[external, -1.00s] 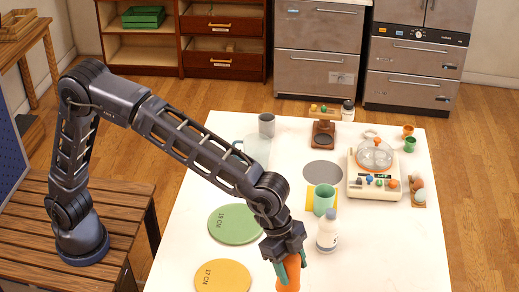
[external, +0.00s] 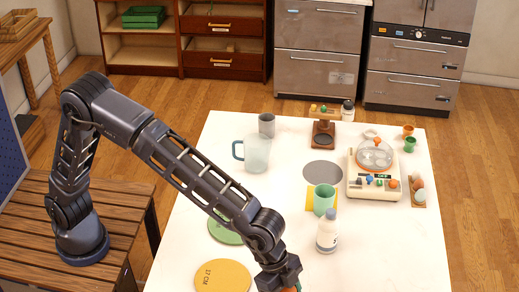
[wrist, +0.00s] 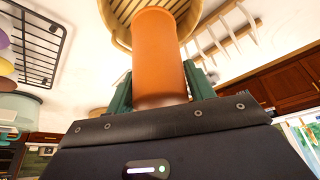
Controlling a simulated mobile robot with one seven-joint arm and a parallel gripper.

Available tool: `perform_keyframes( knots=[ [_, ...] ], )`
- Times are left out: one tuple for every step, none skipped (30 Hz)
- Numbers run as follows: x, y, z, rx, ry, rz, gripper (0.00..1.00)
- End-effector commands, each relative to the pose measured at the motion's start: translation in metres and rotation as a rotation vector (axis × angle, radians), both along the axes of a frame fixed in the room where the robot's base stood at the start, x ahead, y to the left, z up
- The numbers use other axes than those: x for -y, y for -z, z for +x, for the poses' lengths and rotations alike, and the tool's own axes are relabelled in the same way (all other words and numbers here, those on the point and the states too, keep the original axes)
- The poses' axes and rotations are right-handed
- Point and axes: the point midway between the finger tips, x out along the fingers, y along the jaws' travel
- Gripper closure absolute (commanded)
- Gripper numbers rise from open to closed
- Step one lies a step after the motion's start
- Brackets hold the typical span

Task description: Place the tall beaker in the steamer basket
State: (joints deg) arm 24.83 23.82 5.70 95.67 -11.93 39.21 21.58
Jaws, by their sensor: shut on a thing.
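The tall orange beaker (wrist: 158,55) is held between the green fingers of my gripper (wrist: 161,88) in the wrist view. The gripper is shut on it. The round, slatted tan steamer basket (wrist: 123,12) is at the top of the wrist view. The beaker's far end overlaps the basket there and hides part of it; I cannot tell whether they touch. In the external view my gripper is at the bottom edge, with only a sliver of the orange beaker (external: 291,289) showing. The basket is not visible in that view.
A white bottle (external: 327,232) and a green cup (external: 324,199) stand near my wrist on the white table. Green and yellow discs (external: 222,277) lie to the left. In the wrist view, a black wire rack (wrist: 38,45) is at left and a pegged rack (wrist: 225,40) at right.

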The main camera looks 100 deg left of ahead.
Motion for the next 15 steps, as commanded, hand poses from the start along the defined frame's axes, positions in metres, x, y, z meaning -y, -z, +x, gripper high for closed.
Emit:
perform_keyframes(
  knots=[
    [0.000, 0.005, 0.000, -0.001, 0.000, 0.001, 0.70],
    [0.000, 0.008, 0.000, -0.002, 0.000, 0.000, 0.70],
    [0.000, 0.012, -0.001, -0.002, 0.000, 0.000, 0.70],
    [0.000, 0.015, -0.001, -0.002, 0.000, 0.000, 0.70],
    [0.000, 0.018, -0.001, -0.002, -0.001, 0.000, 0.70],
    [0.000, 0.022, -0.001, -0.002, -0.001, 0.000, 0.70],
    [0.000, 0.025, 0.000, -0.002, -0.001, 0.000, 0.70],
    [0.000, 0.028, -0.001, -0.003, -0.001, 0.001, 0.70],
    [0.000, 0.032, -0.001, -0.003, -0.001, 0.001, 0.70],
    [0.000, 0.035, 0.000, -0.002, -0.001, 0.001, 0.70],
    [0.000, 0.037, 0.000, -0.002, 0.000, 0.001, 0.70],
    [0.000, 0.041, 0.000, -0.001, 0.000, 0.001, 0.70],
    [0.000, 0.044, 0.000, -0.002, 0.000, 0.000, 0.70],
    [0.000, 0.047, -0.001, -0.002, 0.000, 0.000, 0.70],
    [0.000, 0.051, -0.001, -0.002, 0.000, 0.000, 0.70]
  ],
)
